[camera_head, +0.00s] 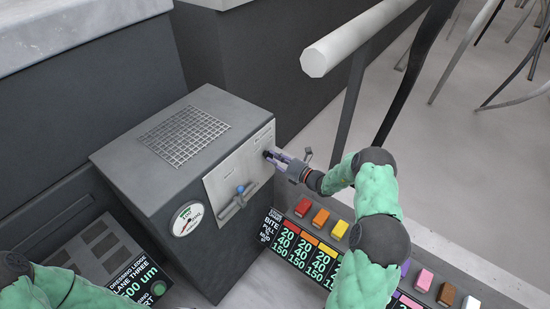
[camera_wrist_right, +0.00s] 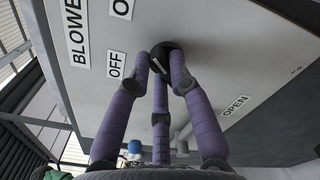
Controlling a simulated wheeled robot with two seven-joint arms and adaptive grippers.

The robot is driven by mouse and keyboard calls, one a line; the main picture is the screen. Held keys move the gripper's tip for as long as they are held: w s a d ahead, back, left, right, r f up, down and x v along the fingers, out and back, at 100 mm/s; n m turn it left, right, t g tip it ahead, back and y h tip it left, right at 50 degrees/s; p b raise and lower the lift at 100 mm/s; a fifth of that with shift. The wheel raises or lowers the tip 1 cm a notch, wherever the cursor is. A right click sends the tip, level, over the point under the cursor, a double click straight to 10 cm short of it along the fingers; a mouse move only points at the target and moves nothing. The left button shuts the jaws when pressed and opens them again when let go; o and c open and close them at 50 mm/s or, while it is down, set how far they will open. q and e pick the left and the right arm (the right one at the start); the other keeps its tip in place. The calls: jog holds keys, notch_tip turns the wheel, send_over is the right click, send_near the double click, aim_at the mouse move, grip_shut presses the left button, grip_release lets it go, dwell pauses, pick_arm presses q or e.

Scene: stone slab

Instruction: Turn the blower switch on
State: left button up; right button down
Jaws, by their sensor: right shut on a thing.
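The blower switch is a dark round knob (camera_wrist_right: 166,48) on the sloping grey panel (camera_head: 227,178) of a dark box. In the right wrist view, the purple fingers of my right gripper (camera_wrist_right: 160,62) are closed around it. An OFF label (camera_wrist_right: 115,64) sits beside the knob, below part of a BLOWER label (camera_wrist_right: 75,32); another label starting with O (camera_wrist_right: 121,8) is cut off. In the head view my right gripper (camera_head: 271,156) reaches the panel from the right, its fingertips hiding most of the knob. My left arm shows at the bottom left, but its gripper is out of frame.
A blue-tipped lever (camera_head: 240,189) stands on the same panel, left of my right gripper. A gauge (camera_head: 187,218) is on the box's front, and a mesh grille (camera_head: 186,135) on top. Several coloured blocks (camera_head: 320,217) line the ledge below my right arm. A pale rail (camera_head: 345,45) stands behind.

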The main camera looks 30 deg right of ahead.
jog(key=c, duration=1.1)
grip_release()
jog(key=v, duration=1.2)
